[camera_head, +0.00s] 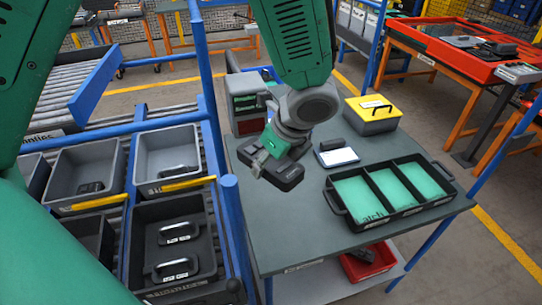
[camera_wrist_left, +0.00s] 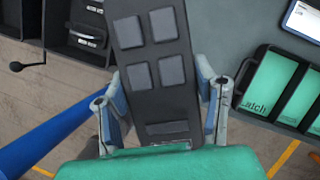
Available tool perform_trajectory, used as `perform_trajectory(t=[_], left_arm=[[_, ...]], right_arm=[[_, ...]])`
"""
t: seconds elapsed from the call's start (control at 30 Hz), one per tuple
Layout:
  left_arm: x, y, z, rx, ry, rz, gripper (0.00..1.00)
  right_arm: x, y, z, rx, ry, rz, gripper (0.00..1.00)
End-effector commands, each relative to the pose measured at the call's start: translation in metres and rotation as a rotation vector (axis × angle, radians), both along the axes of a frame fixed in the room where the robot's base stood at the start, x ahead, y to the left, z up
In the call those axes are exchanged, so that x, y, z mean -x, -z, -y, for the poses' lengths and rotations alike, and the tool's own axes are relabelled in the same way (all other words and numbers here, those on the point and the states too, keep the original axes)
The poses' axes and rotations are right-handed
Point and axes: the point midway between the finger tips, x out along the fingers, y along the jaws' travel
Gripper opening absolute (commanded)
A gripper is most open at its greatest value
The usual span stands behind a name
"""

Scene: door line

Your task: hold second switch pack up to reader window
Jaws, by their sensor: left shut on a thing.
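My left gripper (camera_head: 264,156) is shut on a dark switch pack (camera_head: 284,176), held above the left part of the grey table. In the left wrist view the pack (camera_wrist_left: 150,45) lies between both fingers (camera_wrist_left: 162,80), its face with several square grey switches showing. The reader (camera_head: 246,103), a grey box with a dark and red front, stands at the table's back left, behind the gripper. The pack is in front of the reader and appears apart from it; its exact distance from the window is unclear. My right gripper is out of view.
A black tray (camera_head: 447,204) with three green-floored, empty compartments stands front right on the table. A yellow-topped box (camera_head: 373,113) and a white-screened device (camera_head: 337,157) stand behind it.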

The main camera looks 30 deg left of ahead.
Motion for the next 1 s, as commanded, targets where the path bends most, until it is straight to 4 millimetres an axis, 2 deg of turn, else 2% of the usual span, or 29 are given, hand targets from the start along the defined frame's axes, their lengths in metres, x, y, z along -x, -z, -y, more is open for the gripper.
perform_trajectory(t=[0.6,0.77,1.0], left_arm=[[0.058,-0.002,0.072,-0.007,0.003,0.007,0.19],[0.066,-0.002,0.08,-0.007,0.001,0.008,0.19],[0.066,-0.001,0.078,-0.004,0.0,0.009,0.19]], right_arm=[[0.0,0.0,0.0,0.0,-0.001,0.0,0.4],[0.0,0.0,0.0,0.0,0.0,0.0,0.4],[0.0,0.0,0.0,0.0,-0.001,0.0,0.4]])
